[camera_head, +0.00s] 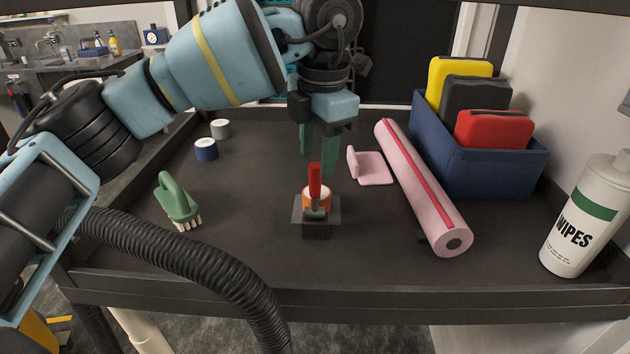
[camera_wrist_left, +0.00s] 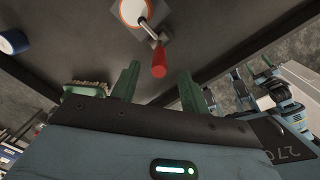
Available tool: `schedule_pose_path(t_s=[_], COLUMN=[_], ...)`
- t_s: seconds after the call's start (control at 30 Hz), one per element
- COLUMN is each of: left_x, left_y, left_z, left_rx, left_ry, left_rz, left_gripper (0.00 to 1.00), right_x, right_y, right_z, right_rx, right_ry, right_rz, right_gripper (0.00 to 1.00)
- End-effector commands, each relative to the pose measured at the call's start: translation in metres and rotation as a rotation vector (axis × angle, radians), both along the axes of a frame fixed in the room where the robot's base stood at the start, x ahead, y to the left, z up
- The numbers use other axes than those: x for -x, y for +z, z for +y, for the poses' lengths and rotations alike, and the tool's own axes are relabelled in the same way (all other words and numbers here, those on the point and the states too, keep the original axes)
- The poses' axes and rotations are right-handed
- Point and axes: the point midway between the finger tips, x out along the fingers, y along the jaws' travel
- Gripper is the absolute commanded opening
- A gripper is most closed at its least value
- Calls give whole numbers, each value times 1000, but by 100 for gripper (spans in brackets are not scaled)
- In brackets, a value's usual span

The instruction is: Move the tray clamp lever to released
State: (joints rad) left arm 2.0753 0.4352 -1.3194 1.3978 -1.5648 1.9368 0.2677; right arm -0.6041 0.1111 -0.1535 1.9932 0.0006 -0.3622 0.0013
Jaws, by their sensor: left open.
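The clamp lever (camera_head: 314,182) has a red handle and stands roughly upright on a dark base plate (camera_head: 332,213) with an orange and white round part, in the middle of the tray (camera_head: 250,255). In the left wrist view the lever's red handle (camera_wrist_left: 159,58) lies just beyond the fingertips, to the left of the gap's middle. My left gripper (camera_head: 317,165) points down, with its green fingers apart and empty, above and behind the lever in the head view. It also shows in the left wrist view (camera_wrist_left: 160,72). My right gripper is not in view.
A green brush (camera_head: 177,200) and blue and grey round pieces lie left. A pink holder (camera_head: 371,168) and pink roll (camera_head: 425,190) lie right of the lever. A blue bin (camera_head: 480,170) and wipes bottle (camera_head: 587,220) stand further right. My black hose crosses the front left.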

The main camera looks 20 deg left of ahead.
Motion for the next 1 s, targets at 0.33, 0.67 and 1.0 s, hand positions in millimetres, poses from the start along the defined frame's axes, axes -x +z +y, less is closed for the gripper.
schedule_pose_path(t_s=[0.33,0.67,1.0], left_x=[-3,-4,-4], left_y=[-51,-68,-67], left_z=[4,5,5], left_rx=[0,1,1], left_ry=[0,0,0], left_rz=[3,1,1], left_gripper=[45,45,23], right_x=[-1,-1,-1], right_y=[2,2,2], right_z=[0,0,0], right_rx=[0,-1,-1], right_ry=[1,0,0], right_rz=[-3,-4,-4], right_gripper=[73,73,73])
